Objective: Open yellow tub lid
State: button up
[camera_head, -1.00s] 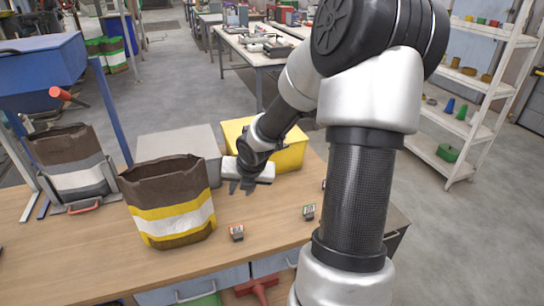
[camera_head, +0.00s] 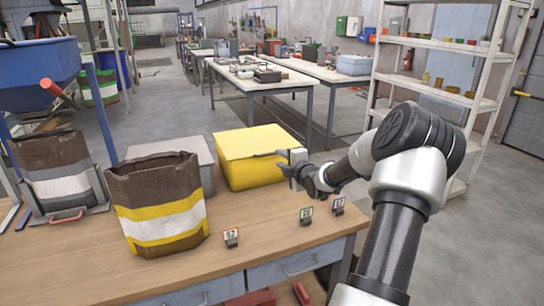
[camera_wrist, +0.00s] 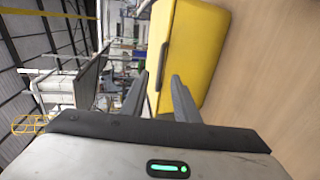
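The yellow tub (camera_head: 255,170) stands on the wooden workbench, and its yellow lid (camera_head: 250,140) lies shut on top. My gripper (camera_head: 284,165) is at the tub's right end, near the height of the lid's edge. In the wrist view the tub (camera_wrist: 202,55) lies just beyond my fingers (camera_wrist: 157,78). The fingers are apart with nothing clearly held between them. I cannot tell whether a fingertip touches the lid.
A grey tub (camera_head: 172,150) stands close left of the yellow one. An open brown bag (camera_head: 158,205) with yellow and white bands stands in front. Small number markers (camera_head: 231,237) line the bench front (camera_head: 270,240). A shelf rack (camera_head: 440,95) stands at the back right.

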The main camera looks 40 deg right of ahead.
aim_at(272, 153)
jog(key=x, duration=0.9)
jog(key=shift+w+f, duration=0.1)
grip_shut()
